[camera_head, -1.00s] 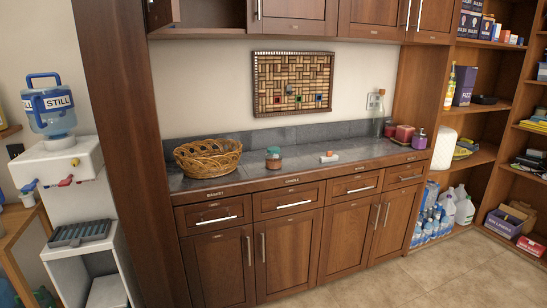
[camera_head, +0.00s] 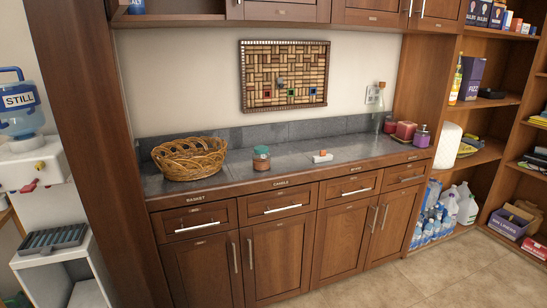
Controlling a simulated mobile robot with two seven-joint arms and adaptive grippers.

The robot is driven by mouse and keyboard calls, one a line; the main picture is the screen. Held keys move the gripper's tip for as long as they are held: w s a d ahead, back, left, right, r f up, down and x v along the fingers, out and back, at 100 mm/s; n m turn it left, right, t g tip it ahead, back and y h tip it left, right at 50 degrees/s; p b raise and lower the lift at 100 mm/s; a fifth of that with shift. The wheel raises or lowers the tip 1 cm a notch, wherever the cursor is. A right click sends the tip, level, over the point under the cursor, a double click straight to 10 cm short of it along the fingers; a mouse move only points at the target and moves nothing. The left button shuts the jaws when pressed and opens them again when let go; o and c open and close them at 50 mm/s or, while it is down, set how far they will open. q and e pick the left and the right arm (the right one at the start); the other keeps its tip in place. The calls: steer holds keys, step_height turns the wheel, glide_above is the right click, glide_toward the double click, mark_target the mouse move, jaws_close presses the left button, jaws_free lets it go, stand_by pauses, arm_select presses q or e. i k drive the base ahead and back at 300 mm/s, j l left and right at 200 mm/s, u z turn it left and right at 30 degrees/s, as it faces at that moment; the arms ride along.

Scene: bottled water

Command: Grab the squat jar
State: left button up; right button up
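A squat jar (camera_head: 261,158) with a teal lid and a brownish body stands upright on the grey countertop (camera_head: 228,177), above a label reading "CANDLE". It is right of a wicker basket (camera_head: 189,159) and left of a small white item with a red part (camera_head: 322,156). It stands apart from both. Neither of my grippers shows in the head view.
Red and purple containers (camera_head: 405,130) and a clear bottle (camera_head: 378,121) stand at the counter's right end. Shelves (camera_head: 490,105) fill the right side. A water dispenser (camera_head: 35,165) stands at left. The tiled floor (camera_head: 440,278) in front is clear.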

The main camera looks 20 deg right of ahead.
mark_target(260, 162)
steer(key=i+l+z, duration=0.1)
steer(key=i+l, duration=0.2)
steer(key=l, duration=0.15)
steer(key=i+l, duration=0.35)
steer(key=l+z, duration=0.05)
steer(key=l, duration=0.05)
